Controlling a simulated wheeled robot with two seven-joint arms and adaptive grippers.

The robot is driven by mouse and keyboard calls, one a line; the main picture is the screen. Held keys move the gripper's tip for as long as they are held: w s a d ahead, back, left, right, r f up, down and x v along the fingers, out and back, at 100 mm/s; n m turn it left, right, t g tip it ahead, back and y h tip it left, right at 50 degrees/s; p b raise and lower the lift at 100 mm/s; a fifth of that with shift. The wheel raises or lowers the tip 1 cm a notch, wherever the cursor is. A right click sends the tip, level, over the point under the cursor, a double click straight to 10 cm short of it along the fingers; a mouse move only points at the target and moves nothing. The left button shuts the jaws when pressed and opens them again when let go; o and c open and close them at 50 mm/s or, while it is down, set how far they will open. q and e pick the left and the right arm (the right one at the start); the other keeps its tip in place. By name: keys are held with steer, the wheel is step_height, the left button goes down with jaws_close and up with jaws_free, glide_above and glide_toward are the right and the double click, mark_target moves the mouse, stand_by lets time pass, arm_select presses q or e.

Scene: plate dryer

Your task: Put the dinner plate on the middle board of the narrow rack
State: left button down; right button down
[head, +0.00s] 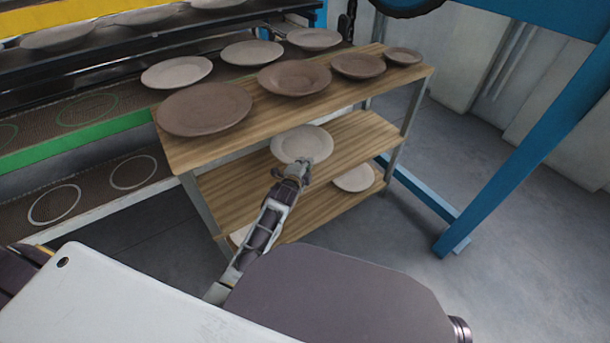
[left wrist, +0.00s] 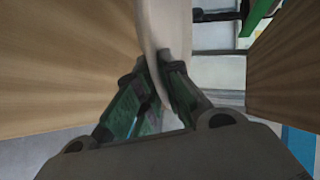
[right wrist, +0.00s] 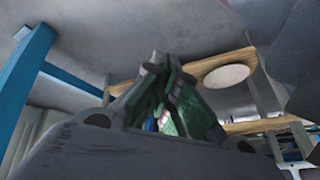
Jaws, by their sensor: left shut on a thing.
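The pale dinner plate (head: 302,143) is at the front of the narrow rack, at the level of its middle board (head: 350,140). My left gripper (head: 291,174) is shut on the plate's near rim. In the left wrist view the plate (left wrist: 165,25) shows edge-on between the fingers (left wrist: 165,75), with wooden boards on both sides, apart from it. Whether the plate touches the middle board is unclear. My right gripper (right wrist: 167,68) shows only in the right wrist view, its fingertips together and empty.
Another pale plate (head: 354,178) lies on the bottom board. A green-edged dryer shelf (head: 80,140) stands left. A blue frame post (head: 525,130) stands right, with open floor between.

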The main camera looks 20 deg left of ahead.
arm_select(q)
steer(key=shift+f, duration=0.25)
arm_select(e)
steer(key=shift+a+f, duration=0.15)
steer(key=shift+f, duration=0.25)
arm_select(q)
steer(key=shift+f, duration=0.1)
steer(key=shift+f+b, duration=0.45)
steer(key=shift+f, duration=0.5)
steer(key=shift+f+b, duration=0.55)
steer(key=shift+f, duration=0.25)
arm_select(e)
steer(key=f, duration=0.3)
steer(key=shift+w+a+f+t+y, duration=0.1)
steer(key=shift+a+f+t+y, duration=0.2)
steer(key=shift+a+t, duration=0.1)
arm_select(q)
steer(key=shift+f, duration=0.15)
steer(key=c, duration=1.9)
jaws_free()
steer(key=shift+f, duration=0.1)
steer(key=shift+o, duration=0.2)
